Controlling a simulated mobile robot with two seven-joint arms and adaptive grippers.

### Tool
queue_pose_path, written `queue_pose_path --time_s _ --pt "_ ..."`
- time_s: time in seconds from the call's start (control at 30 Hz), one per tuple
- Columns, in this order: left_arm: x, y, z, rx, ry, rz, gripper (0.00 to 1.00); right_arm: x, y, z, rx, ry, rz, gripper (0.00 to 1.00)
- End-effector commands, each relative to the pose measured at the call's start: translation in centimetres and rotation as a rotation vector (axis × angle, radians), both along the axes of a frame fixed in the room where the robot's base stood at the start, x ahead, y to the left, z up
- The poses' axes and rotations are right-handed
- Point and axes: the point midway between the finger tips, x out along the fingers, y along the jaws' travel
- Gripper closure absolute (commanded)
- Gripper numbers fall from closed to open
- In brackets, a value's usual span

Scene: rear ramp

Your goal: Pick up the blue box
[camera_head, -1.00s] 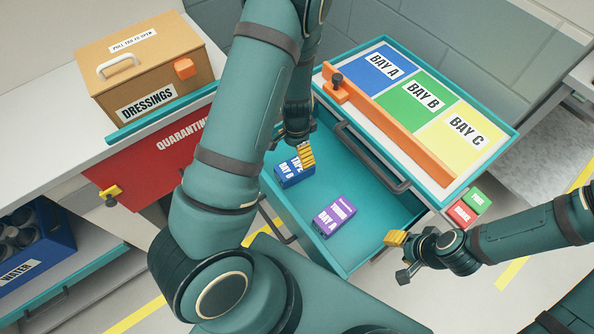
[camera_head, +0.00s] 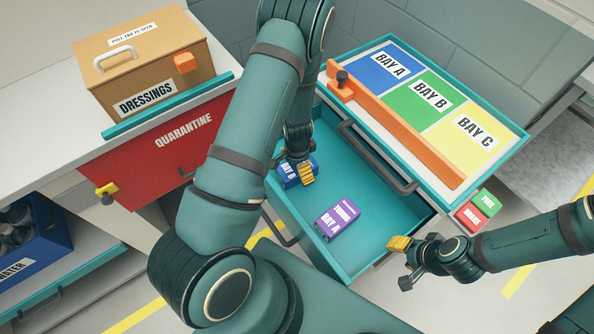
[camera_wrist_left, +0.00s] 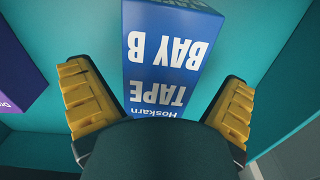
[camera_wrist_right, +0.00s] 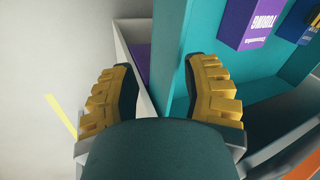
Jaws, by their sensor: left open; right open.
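The blue box (camera_head: 286,176), marked BAY B, lies in the open teal drawer (camera_head: 343,238) towards its left end. My left gripper (camera_head: 305,172) is over the box and hides part of it. In the left wrist view the blue box (camera_wrist_left: 168,50), lettered TAPE and BAY B, lies between the two spread yellow fingers (camera_wrist_left: 160,108), with a gap at each side. It is not gripped. My right gripper (camera_head: 399,244) is open and empty near the drawer's right end. In the right wrist view its fingers (camera_wrist_right: 160,98) are spread, with a drawer wall (camera_wrist_right: 172,50) showing between them.
A purple box (camera_head: 338,220) lies in the drawer to the right of the blue one. Above are the bay tray (camera_head: 490,172) with an orange bar (camera_head: 400,130) and the drawer handle (camera_head: 375,160). Red and green blocks (camera_head: 476,209) sit right. A dressings box (camera_head: 150,65) stands left.

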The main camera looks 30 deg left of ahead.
Motion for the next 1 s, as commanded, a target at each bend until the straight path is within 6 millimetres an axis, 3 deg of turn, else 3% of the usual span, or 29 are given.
queue_pose_path --time_s 0.07,0.1,0.3,0.67,1.0 --pt "0.0 0.0 0.1 0.0 0.0 0.0 0.0 0.0 0.0 0.0 0.0 0.0 0.0 0.53" --pt "0.0 0.0 0.1 0.0 0.0 0.0 0.07 0.0 0.0 0.0 0.0 0.0 0.0 0.53" --pt "0.0 0.0 0.1 0.0 0.0 0.001 0.76 0.0 0.0 0.0 0.0 0.0 0.0 0.53" --pt "0.0 0.0 0.9 0.0 -0.001 0.001 0.76 0.0 0.0 0.3 0.0 0.001 0.0 0.53" --pt "0.1 0.0 7.2 0.0 -0.004 -0.001 0.76 -0.4 0.1 2.4 0.002 0.009 0.003 0.53"
